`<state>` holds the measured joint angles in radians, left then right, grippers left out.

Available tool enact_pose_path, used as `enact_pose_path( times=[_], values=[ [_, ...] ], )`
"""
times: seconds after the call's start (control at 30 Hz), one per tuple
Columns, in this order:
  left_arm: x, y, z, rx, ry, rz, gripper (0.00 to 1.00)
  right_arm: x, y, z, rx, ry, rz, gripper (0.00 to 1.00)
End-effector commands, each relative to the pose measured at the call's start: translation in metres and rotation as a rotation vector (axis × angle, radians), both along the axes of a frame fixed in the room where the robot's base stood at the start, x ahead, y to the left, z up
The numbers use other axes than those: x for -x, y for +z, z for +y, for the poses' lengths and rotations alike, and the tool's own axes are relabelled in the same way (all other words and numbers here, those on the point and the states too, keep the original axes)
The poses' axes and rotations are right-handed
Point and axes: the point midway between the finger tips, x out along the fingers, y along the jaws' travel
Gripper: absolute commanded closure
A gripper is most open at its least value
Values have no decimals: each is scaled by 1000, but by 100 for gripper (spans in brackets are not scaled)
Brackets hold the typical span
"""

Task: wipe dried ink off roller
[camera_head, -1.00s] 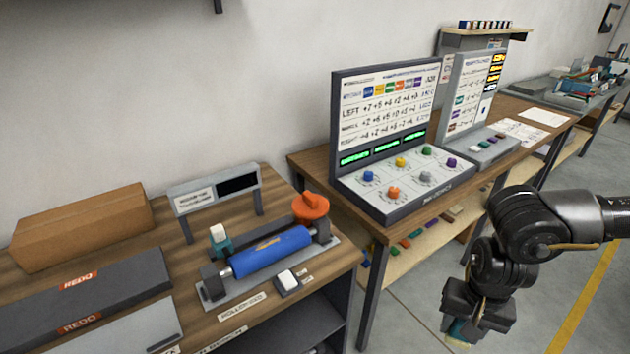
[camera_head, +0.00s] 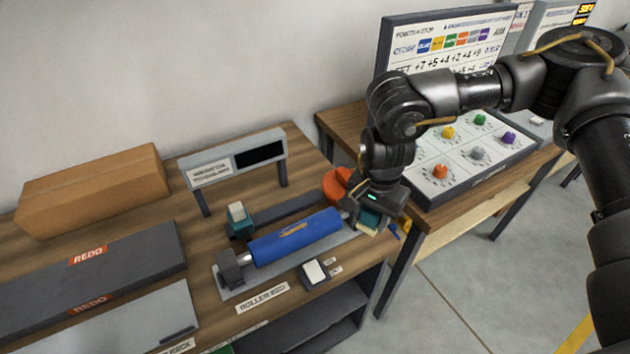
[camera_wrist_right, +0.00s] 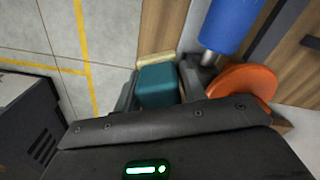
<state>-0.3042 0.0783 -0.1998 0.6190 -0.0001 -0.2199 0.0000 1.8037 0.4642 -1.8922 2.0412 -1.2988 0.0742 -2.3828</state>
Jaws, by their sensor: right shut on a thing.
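The blue roller (camera_head: 290,240) lies in its grey bed on the wooden bench, with an orange-brown mark (camera_head: 293,229) on its upper side. My right gripper (camera_head: 370,217) is at the roller's right end, shut on a teal block with a cream pad (camera_wrist_right: 158,84). In the wrist view the block is beside the roller's end (camera_wrist_right: 232,20); I see a gap between them, and cannot tell its height above the bench. The held block also shows partly under the gripper in the head view (camera_head: 366,224). My left gripper is out of view.
Another teal block with a pale top (camera_head: 238,222) and a small white-topped box (camera_head: 314,272) flank the roller. A display stand (camera_head: 235,163) is behind. The control panel (camera_head: 470,165) stands on the right table.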

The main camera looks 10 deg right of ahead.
Motion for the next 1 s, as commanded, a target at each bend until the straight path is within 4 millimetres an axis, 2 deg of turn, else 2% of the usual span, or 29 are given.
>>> enact_pose_path(
  times=[0.1, 0.3, 0.5, 0.7, 1.0],
  values=[
    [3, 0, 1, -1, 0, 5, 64, -18, 18, 28, -4, -334, -12, 77],
    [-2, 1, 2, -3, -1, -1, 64, -35, 46, 70, -17, -886, -12, 77],
    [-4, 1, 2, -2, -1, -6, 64, -41, 65, 98, -23, -1255, -2, 77],
    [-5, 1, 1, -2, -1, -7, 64, -42, 71, 109, -23, -1397, 5, 77],
    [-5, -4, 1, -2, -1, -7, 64, -42, 64, 109, -22, -1405, 5, 77]
  ],
)
